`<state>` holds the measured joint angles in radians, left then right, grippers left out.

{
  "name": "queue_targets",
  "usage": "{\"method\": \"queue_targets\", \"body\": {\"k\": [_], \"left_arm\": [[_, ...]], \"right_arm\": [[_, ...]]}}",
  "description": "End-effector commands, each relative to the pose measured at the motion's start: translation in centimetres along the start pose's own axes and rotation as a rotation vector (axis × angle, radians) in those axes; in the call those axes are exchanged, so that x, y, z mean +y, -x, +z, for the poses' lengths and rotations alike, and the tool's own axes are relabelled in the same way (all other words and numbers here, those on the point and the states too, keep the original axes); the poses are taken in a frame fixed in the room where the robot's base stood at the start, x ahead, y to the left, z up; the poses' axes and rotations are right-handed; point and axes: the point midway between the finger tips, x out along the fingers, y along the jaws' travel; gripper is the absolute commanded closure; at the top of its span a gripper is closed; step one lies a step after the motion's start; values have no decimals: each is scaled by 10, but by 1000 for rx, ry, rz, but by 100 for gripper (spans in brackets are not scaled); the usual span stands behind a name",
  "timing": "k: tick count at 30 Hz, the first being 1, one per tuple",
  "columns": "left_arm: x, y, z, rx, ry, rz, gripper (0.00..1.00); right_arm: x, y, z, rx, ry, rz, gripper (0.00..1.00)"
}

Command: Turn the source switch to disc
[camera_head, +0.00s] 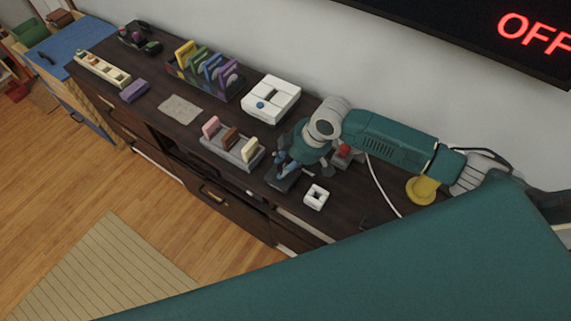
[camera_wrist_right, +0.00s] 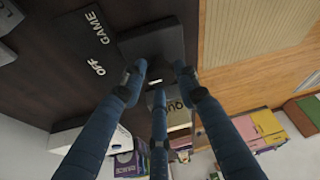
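The source switch (camera_head: 281,181) is a small dark box near the front edge of the dark cabinet top. In the right wrist view the dark switch base (camera_wrist_right: 150,40) has the white labels GAME and OFF beside it; I cannot read a disc label. My right gripper (camera_head: 286,163) is lowered over the switch. In the wrist view its three blue fingers (camera_wrist_right: 157,76) stand apart around the switch's dark middle, where a small white mark shows. Whether they press on a knob is unclear. The screen (camera_head: 520,35) shows OFF in red. My left gripper is not visible.
A grey holder (camera_head: 231,152) with coloured blocks stands left of the switch. A white square piece (camera_head: 316,197) lies to its right. Behind are a white box (camera_head: 270,99) and a rack of colourful cases (camera_head: 205,75). A red button (camera_head: 344,150) is near my right arm.

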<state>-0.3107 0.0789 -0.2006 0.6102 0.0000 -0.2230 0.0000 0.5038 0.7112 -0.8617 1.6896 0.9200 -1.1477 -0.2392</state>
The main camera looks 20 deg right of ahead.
Motion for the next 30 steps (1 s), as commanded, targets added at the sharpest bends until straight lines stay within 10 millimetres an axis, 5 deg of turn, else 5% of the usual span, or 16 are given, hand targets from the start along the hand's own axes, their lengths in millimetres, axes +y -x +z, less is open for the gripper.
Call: {"method": "queue_targets", "body": {"k": [13, 30], "left_arm": [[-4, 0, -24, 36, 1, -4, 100], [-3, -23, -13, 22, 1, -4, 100]], "right_arm": [[0, 0, 0, 0, 91, -42, 96], [4, -3, -2, 2, 515, -221, 96]]}}
